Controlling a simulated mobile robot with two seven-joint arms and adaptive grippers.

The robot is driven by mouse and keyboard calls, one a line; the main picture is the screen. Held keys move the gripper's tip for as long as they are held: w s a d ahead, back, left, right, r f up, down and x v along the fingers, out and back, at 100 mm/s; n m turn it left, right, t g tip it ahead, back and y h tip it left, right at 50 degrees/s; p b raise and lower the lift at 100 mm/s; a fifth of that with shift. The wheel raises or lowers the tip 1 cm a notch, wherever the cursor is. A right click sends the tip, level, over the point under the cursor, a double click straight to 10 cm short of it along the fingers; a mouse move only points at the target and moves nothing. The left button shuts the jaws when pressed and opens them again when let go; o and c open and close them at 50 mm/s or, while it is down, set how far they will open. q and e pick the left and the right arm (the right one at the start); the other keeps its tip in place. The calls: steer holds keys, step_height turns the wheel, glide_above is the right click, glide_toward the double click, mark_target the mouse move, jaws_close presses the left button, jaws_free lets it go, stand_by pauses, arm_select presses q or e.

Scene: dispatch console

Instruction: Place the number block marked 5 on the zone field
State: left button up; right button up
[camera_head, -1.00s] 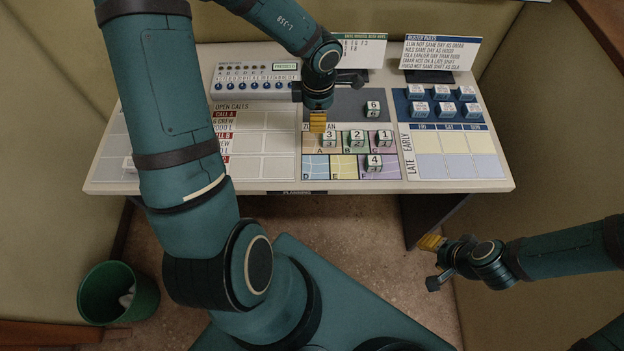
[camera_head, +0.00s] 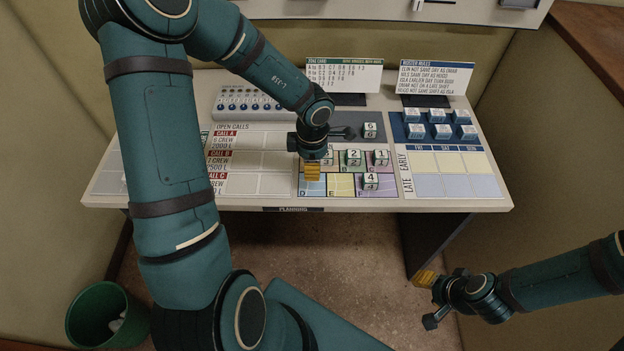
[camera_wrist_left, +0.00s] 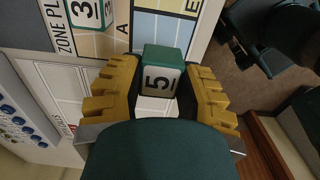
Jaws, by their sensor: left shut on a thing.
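The block marked 5 (camera_wrist_left: 161,78) is white with a green side and sits between the yellow fingers of my left gripper (camera_wrist_left: 158,92) in the left wrist view. In the head view my left gripper (camera_head: 312,172) is over the left part of the zone field (camera_head: 341,186), and the gripper hides the block there. Blocks marked 2 (camera_head: 353,157), 1 (camera_head: 381,157) and 4 (camera_head: 370,181) stand on the field. The block marked 3 (camera_wrist_left: 86,12) stands by cell A. My right gripper (camera_head: 425,278) is off the table at the lower right; its finger opening is unclear.
A block marked 6 (camera_head: 370,130) stands on the dark strip behind the field. Blue-and-white blocks (camera_head: 438,123) stand on the roster board at right. The open-calls board (camera_head: 262,160) lies left. Two sign cards stand at the back. A green bin (camera_head: 106,315) is on the floor.

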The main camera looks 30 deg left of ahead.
mark_target(312, 184)
arm_select(q)
step_height(312, 184, down, 5)
steer(key=shift+r+b, duration=0.1)
steer(key=shift+b, duration=0.9)
steer(key=o, duration=0.9)
